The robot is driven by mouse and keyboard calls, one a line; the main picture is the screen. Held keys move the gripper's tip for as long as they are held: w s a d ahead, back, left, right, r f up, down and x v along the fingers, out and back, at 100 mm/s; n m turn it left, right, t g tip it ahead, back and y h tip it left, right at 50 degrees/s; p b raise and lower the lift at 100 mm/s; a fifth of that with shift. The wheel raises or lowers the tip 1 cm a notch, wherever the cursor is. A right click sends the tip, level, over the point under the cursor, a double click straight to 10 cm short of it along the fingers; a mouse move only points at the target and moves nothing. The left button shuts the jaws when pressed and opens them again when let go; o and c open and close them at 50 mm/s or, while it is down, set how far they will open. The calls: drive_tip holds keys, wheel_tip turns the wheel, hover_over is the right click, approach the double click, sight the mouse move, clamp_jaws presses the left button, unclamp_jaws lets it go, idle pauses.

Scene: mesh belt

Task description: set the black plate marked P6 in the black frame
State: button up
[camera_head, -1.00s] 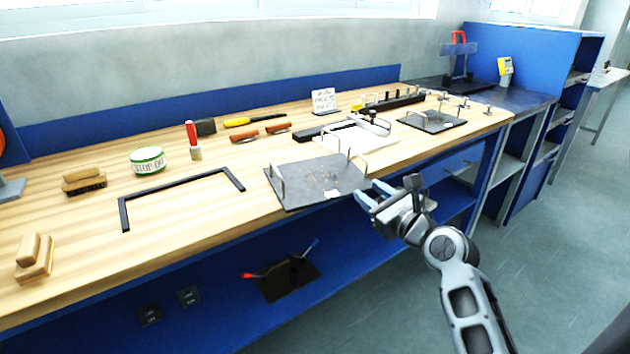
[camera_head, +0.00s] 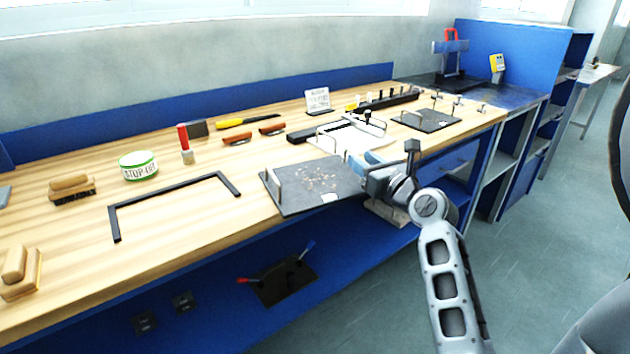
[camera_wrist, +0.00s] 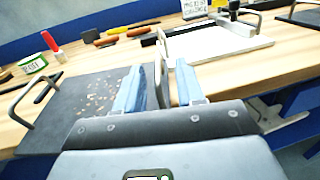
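A dark plate (camera_head: 315,183) with light specks and upright wire handles lies at the bench's front edge; it also shows in the wrist view (camera_wrist: 88,112). No P6 mark can be read on it. My gripper (camera_head: 365,163) is at the plate's right edge and hides the handle there in the head view. In the wrist view my gripper's blue fingers (camera_wrist: 158,88) are apart, with that handle between them and a gap visible. The black frame (camera_head: 168,188), a thin bar outline open toward the front, lies empty on the wood left of the plate.
A white plate with handles (camera_head: 336,141) lies just behind the dark plate. Another dark plate (camera_head: 427,120) is farther right. Bare wood separates frame and plate.

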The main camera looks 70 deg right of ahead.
sight(347, 149)
drive_tip(key=shift+x, duration=2)
drive_tip(key=shift+a, duration=0.1)
drive_tip(key=shift+c, duration=0.3)
clamp_jaws()
drive_tip(key=shift+r, duration=0.1)
